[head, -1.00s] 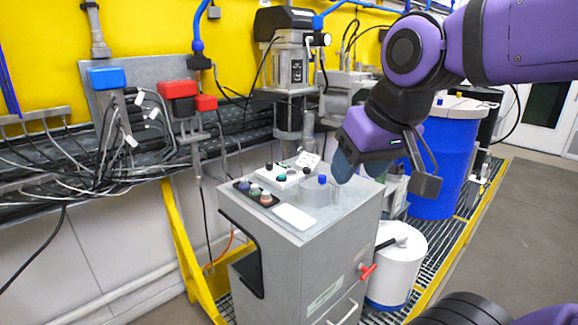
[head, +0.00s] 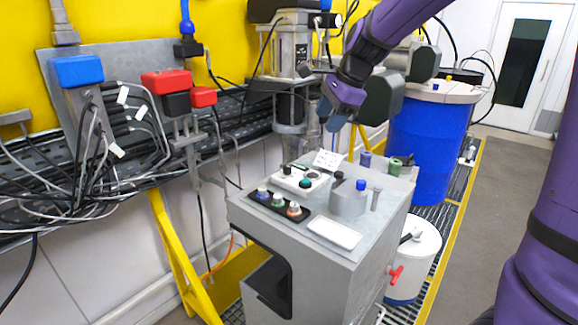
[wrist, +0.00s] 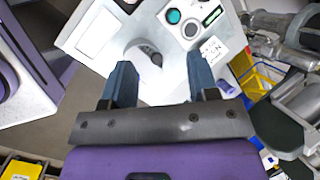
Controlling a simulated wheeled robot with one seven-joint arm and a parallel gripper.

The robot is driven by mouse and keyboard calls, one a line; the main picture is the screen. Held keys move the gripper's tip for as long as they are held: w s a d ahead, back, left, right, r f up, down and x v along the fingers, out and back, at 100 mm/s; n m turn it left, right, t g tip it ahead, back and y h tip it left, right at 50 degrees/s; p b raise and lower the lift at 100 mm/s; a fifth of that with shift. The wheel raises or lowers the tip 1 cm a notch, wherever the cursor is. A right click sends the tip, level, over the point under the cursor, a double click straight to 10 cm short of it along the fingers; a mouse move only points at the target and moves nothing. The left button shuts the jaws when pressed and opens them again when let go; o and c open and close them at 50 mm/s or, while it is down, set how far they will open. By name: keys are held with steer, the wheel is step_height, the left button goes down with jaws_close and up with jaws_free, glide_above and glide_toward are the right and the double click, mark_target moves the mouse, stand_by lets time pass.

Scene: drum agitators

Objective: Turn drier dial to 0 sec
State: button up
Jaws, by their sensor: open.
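A grey cabinet (head: 290,250) carries controls on its top. A white panel (head: 318,190) there has a teal button (head: 305,183) and dark knobs. The wrist view shows this panel at the top, with a round dial (wrist: 190,30) and a small display (wrist: 212,15). No readable marking shows which control is the drier dial, nor its setting. My gripper (head: 332,118) is above the cabinet's back part, apart from the controls. In the wrist view its two blue fingers (wrist: 162,66) are spread and empty, with a grey cylinder (wrist: 148,55) beyond them.
A black strip (head: 280,208) holds several coloured knobs. A raised grey housing (head: 348,200) and blue knob (head: 361,184) stand beside the white panel. A white label (head: 328,160) stands behind it. Machinery (head: 295,100) stands behind, a blue drum (head: 430,140) at right.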

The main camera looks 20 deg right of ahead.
mark_target(288, 166)
steer(key=w+a+f+m, duration=0.2)
steer(key=w+f+m, duration=0.8)
steer(key=w, duration=0.4)
steer(key=shift+n+g, duration=0.3)
steer(key=shift+n, duration=0.2)
steer(key=x, duration=1.1)
steer(key=shift+w+d+f, duration=0.2)
steer(key=shift+w+f, duration=0.15)
steer(key=shift+w, duration=0.05)
steer(key=shift+c, duration=0.4)
steer(key=c, duration=0.8)
steer(key=shift+c, duration=0.2)
